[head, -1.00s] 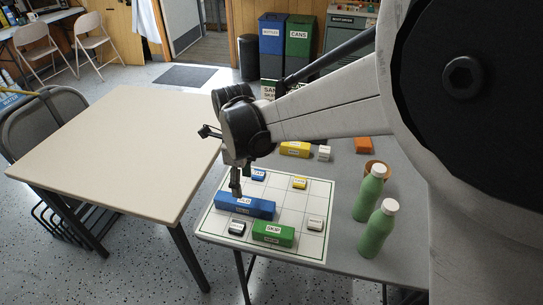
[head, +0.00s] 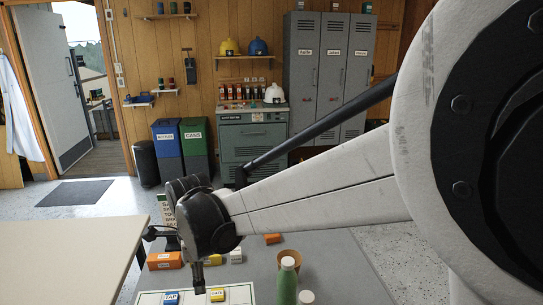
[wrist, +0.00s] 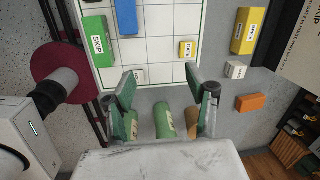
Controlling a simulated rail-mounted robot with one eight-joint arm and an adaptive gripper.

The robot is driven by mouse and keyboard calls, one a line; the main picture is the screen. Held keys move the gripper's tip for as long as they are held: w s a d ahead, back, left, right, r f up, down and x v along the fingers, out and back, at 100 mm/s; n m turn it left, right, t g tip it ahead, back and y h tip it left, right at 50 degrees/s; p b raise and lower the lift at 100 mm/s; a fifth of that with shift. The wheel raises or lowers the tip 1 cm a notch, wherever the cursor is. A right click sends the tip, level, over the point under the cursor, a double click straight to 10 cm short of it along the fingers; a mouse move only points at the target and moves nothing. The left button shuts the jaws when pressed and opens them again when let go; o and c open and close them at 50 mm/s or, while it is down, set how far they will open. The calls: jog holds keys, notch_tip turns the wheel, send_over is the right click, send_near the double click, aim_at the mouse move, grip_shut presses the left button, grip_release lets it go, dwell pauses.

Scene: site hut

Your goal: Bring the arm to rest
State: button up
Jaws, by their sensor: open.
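My gripper (wrist: 168,90) is open in the wrist view, with two separate fingers and nothing held between them. In the head view my arm reaches in from the right, and its end (head: 198,278) hangs over the grey table (head: 255,277). The white gridded board (wrist: 160,50) lies on the table beyond the fingers in the wrist view. A green SKIP block (wrist: 97,42), a long blue block (wrist: 127,16) and a small yellow GATE block (wrist: 187,49) sit on it.
A larger yellow block (wrist: 245,32), a white block (wrist: 235,70) and an orange block (wrist: 250,103) lie off the board. A beige table (head: 75,260) stands left. Bins and lockers (head: 328,75) line the back.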

jog(key=d+r+n+t+b, duration=0.1)
jog(key=d+r+n, duration=0.4)
jog(key=d, duration=0.8)
jog(key=s+d+n+t, duration=0.1)
jog(key=s+d+n, duration=0.2)
jog(key=d, duration=0.5)
jog(key=s+d+n+t+b, duration=0.1)
jog(key=s+d+n+t, duration=0.1)
jog(key=s+d, duration=0.4)
jog(key=s+d+n+t+h+b, duration=0.1)
jog(key=s+d+n, duration=0.3)
jog(key=d, duration=0.8)
jog(key=shift+s+d+r+t, duration=0.2)
jog(key=shift+d+r+t, duration=0.05)
jog(key=shift+r+t, duration=0.25)
